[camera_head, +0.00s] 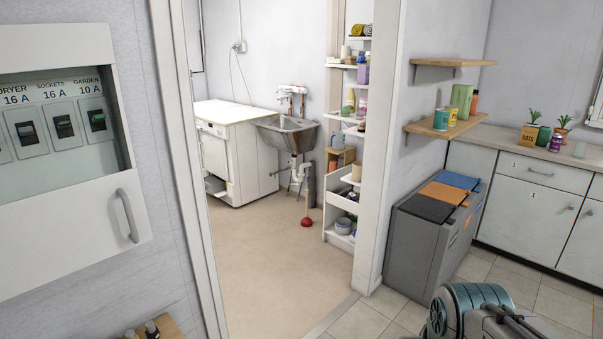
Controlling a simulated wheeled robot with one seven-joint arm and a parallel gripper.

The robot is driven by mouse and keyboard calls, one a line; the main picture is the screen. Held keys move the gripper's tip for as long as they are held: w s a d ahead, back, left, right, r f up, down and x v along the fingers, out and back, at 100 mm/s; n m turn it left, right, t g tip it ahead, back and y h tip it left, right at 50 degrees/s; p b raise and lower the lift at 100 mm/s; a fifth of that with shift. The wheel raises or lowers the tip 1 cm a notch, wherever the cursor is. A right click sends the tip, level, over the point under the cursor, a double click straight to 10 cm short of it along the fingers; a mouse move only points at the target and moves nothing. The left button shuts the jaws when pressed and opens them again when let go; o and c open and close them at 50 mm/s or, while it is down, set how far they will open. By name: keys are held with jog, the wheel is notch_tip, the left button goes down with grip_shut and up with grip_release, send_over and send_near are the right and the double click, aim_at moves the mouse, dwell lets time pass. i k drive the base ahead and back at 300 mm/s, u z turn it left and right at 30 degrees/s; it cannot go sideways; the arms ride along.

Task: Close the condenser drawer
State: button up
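A white dryer-like machine (235,160) stands against the far wall of the room beyond the doorway. Low on its front, a small white flap or drawer (215,184) sticks out beside a dark opening. It is small and far off, so I cannot tell how far it is open or whether it is the condenser drawer. Part of my arm shows at the bottom right, on the near side of the doorway. My gripper's fingers are not visible.
A doorway with a white frame (185,190) opens onto a clear beige floor (265,260). A metal basin (287,135), red plunger (307,222) and shelf unit (345,225) stand beyond it. Grey bins (425,245) stand right of the doorway; a fuse box (60,110) hangs left.

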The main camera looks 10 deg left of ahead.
aim_at(214, 183)
jog(key=u, duration=0.3)
jog(key=i, duration=2.05)
jog(key=u, duration=0.6)
jog(key=i, duration=1.75)
jog(key=u, duration=0.25)
jog(key=i, duration=1.7)
jog(key=u, duration=0.45)
jog(key=i, duration=0.6)
jog(key=u, duration=0.55)
jog(key=i, duration=1.3)
jog(key=z, duration=0.85)
jog(key=i, duration=0.8)
jog(key=z, duration=0.8)
